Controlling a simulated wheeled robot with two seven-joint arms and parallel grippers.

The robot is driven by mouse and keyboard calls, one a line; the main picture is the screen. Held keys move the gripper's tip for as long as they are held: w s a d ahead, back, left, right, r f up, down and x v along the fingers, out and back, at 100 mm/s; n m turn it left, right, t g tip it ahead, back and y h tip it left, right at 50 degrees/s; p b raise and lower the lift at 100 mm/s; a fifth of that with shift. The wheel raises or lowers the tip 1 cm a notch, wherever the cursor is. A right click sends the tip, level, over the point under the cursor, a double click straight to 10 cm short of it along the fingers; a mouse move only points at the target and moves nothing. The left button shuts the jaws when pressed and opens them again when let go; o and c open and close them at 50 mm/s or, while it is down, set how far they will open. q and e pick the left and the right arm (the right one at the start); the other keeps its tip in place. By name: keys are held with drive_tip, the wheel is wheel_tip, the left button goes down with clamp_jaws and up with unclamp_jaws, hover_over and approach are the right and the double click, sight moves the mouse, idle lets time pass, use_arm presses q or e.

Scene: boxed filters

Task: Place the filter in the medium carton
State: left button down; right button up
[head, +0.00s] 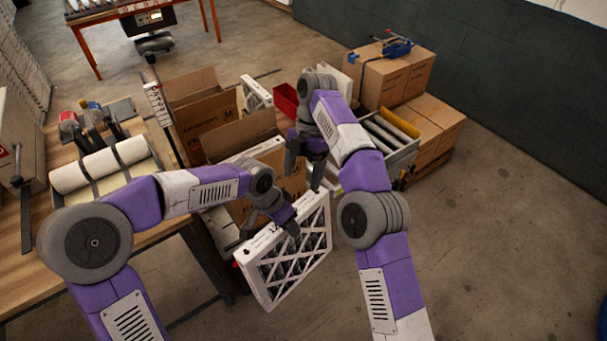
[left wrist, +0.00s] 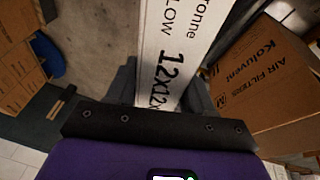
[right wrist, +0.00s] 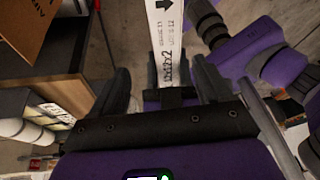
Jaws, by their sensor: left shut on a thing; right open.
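A white-framed filter (head: 290,250) with a lattice face hangs upright beside the cartons. My left gripper (head: 288,222) is shut on its top edge. In the left wrist view, the filter's printed white edge (left wrist: 170,50) lies between the fingers. My right gripper (head: 305,165) is open, above and behind the filter's far end. The filter edge (right wrist: 165,40) runs between its spread fingers in the right wrist view; I cannot tell if they touch. An open carton (head: 292,180) stands behind the filter. The left wrist view shows a carton marked M (left wrist: 265,90). My arms partly hide the cartons.
Another open carton (head: 205,118) stands farther back, with a white filter (head: 257,92) beyond. A red bin (head: 285,101) and a grey crate (head: 400,158) are behind my right arm. A wooden bench (head: 110,240) is at left.

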drive_tip(key=shift+d+f, duration=0.1)
drive_tip(key=shift+f, duration=0.4)
drive_tip(key=shift+s+x, duration=0.2)
drive_tip(key=shift+x, duration=5.75)
use_arm(q)
drive_tip(key=c, duration=1.9)
unclamp_jaws()
drive_tip(key=shift+s+d, duration=0.1)
drive_tip(key=shift+s, duration=0.05)
use_arm(e)
drive_tip(key=c, duration=1)
use_arm(q)
drive_tip(key=o, duration=1.6)
drive_tip(key=shift+c, duration=0.2)
use_arm(e)
drive_tip(key=shift+r, duration=0.1)
drive_tip(key=shift+c, duration=1.2)
use_arm(q)
drive_tip(key=shift+r, duration=0.1)
